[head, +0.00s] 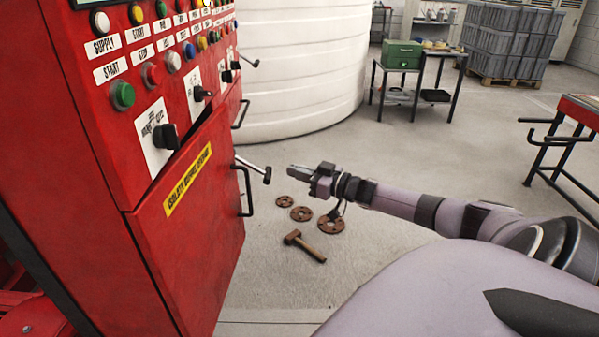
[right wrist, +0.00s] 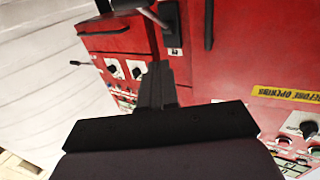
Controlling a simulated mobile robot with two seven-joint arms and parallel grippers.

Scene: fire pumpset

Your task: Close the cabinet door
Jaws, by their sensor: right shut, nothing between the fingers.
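The red cabinet door (head: 205,240) with a yellow warning label (head: 188,180) is at the left in the head view. It stands slightly ajar, with a dark gap along its top edge. Its black handle (head: 243,190) is on the right side. My right gripper (head: 292,169) is shut and empty, to the right of the door and apart from it, pointing left. In the right wrist view my gripper fingers (right wrist: 157,80) are together in front of the red cabinet, and part of the yellow label (right wrist: 287,94) shows at the right. My left gripper is not in view.
A metal lever (head: 255,168) sticks out from the cabinet beside the handle. A hammer (head: 304,246) and several rusty flanges (head: 331,223) lie on the floor. A white tank (head: 300,70) stands behind. A red-topped table (head: 580,108) is at the right.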

